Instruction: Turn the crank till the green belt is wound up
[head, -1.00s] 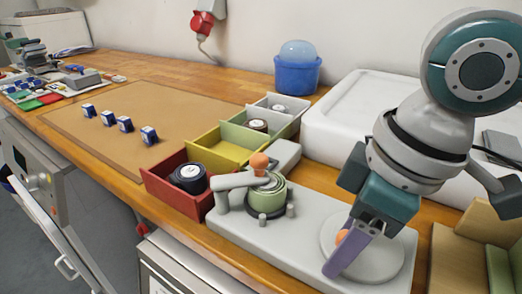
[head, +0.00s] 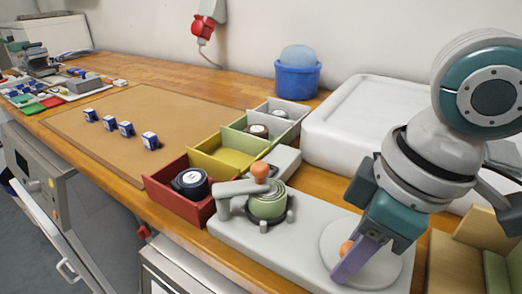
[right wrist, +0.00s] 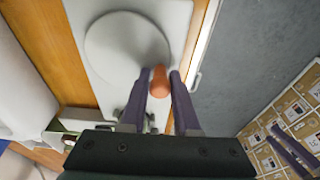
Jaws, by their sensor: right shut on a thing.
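The crank is a pale round disc (head: 375,268) with an orange knob (head: 347,247), at the right end of a grey winder base (head: 290,243). My right gripper (head: 346,262) is shut on the knob; its purple fingers hold it from both sides, as the right wrist view shows (right wrist: 159,82). The green belt (head: 267,207) lies coiled on the winder's spool, under a grey arm with another orange knob (head: 260,170). Whether a loose end is left cannot be seen. My left gripper (right wrist: 290,144) shows only at the right wrist view's lower right, its two purple fingers apart.
A red bin (head: 180,206) with a dark roll, a yellow bin (head: 226,164) and further bins stand left of and behind the winder. Several small blue-white boxes (head: 125,129) lie on a brown mat (head: 160,105). A white case (head: 365,115) stands behind the winder.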

